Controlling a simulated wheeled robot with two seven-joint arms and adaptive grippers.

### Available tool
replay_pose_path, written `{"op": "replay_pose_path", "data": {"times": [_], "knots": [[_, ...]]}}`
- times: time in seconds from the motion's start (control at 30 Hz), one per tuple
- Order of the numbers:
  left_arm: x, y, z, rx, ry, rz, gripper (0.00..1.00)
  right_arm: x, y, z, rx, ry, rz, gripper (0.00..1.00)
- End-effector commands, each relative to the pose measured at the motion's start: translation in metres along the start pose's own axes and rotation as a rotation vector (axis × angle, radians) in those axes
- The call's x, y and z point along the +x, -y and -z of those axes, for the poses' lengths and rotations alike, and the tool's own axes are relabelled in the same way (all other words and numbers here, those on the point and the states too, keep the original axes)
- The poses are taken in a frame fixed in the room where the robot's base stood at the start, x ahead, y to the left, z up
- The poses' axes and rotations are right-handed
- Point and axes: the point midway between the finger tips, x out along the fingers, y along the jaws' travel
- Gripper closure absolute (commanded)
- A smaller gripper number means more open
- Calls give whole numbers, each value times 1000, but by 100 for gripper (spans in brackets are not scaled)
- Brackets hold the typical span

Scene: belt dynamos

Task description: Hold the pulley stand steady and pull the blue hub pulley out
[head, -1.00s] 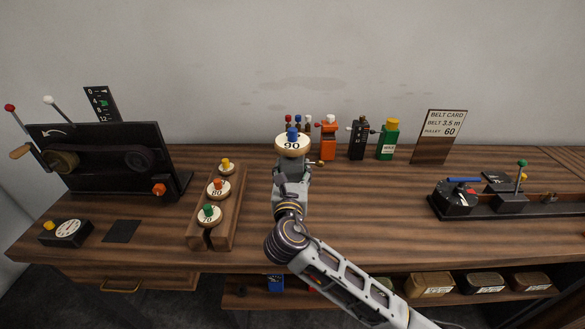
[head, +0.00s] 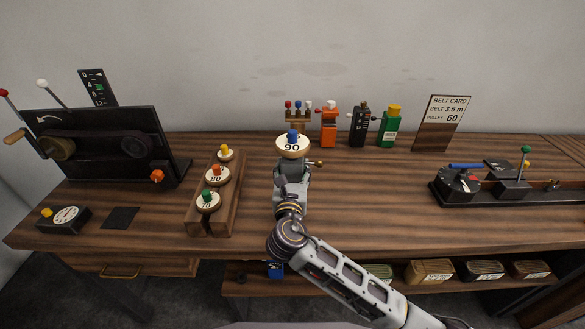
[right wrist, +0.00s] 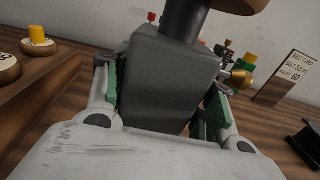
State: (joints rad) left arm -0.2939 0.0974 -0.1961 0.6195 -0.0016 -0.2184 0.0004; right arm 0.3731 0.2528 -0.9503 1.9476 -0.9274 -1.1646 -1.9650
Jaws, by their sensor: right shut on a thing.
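The blue hub pulley (head: 293,148), a pale disc marked 90 with a blue hub (head: 293,136), sits on top of the grey pulley stand (head: 291,168). A brass knob (head: 316,163) sticks out on the stand's right side. My right gripper (head: 290,188) is shut on the stand below the pulley. In the right wrist view, its green-padded fingers (right wrist: 162,95) lie on either side of the stand's grey block (right wrist: 170,75), with a dark post (right wrist: 187,20) above. The gripper hides the stand's foot. My left gripper is not in view.
A wooden rack (head: 228,203) with yellow, orange and green hub pulleys stands at left, near a black belt machine (head: 85,125). A black device (head: 500,192) is at right. The table between stand and device is clear.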

Motion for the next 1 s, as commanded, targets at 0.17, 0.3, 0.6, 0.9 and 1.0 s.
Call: {"op": "replay_pose_path", "data": {"times": [0.17,0.3,0.6,0.9,1.0], "knots": [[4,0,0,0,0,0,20,0,0,8,1,6,-1,90],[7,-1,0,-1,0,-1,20,0,0,15,1,6,-1,90],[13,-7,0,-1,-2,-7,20,0,0,31,1,5,-1,90],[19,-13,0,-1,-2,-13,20,0,0,46,1,6,0,90],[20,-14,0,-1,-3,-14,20,0,0,48,1,6,-1,90]]}}
